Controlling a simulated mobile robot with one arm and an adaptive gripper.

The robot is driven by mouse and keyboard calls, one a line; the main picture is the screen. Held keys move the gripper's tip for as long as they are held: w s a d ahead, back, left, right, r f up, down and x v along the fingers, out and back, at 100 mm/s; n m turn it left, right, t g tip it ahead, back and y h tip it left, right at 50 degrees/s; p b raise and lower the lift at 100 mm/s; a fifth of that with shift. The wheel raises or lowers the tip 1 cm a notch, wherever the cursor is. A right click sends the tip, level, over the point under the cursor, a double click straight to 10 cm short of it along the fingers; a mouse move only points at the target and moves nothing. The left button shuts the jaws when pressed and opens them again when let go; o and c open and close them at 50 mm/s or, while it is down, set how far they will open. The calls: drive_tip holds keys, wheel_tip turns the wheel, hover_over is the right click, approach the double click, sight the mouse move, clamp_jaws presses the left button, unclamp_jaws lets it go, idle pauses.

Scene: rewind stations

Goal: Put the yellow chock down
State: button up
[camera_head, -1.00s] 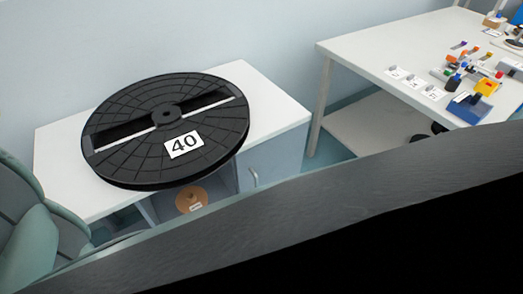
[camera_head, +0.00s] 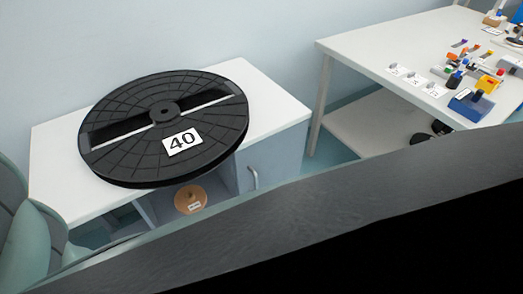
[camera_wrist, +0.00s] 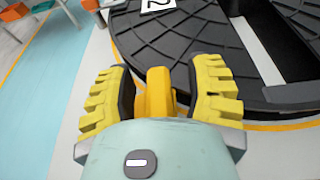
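The yellow chock (camera_wrist: 154,98) is in the wrist view, between the two fingers of my gripper (camera_wrist: 160,92). The chock's lower part is hidden by the pale green gripper body. A large black reel (camera_wrist: 180,35) with a white label lies just beyond the fingers. I cannot tell whether the chock touches the surface below. My gripper and this chock do not show in the head view.
In the head view, a black reel marked 40 (camera_head: 130,150) lies on a white cabinet (camera_head: 272,112). A white table (camera_head: 370,52) at right carries several small items, including a blue block (camera_head: 470,105). A green chair (camera_head: 35,240) stands at left. A dark curved edge fills the bottom.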

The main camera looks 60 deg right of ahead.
clamp_jaws()
idle(0.6)
